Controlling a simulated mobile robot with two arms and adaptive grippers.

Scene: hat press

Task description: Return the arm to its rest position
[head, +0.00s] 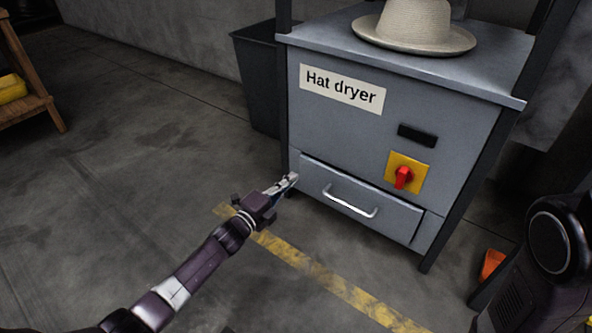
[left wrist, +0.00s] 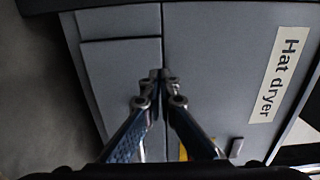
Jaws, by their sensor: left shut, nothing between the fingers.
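My left arm reaches in from the lower left of the head view, and its gripper (head: 290,180) is at the left front edge of the hat dryer (head: 335,130), by the drawer. The gripper is shut and empty; its closed fingers (left wrist: 158,78) show in the middle of the left wrist view, in front of the grey cabinet front. I cannot tell whether the fingertips touch the cabinet. The drawer (head: 385,215) with its silver handle (head: 350,203) is low on the front. A light hat (head: 415,22) sits on top. My right gripper is out of view.
A red switch on a yellow plate (head: 405,172) and a dark slot (head: 417,136) are on the cabinet front. A dark bin (head: 258,75) stands behind left. A wooden shelf (head: 20,75) is far left. An orange object (head: 491,264) lies right. The floor left is clear.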

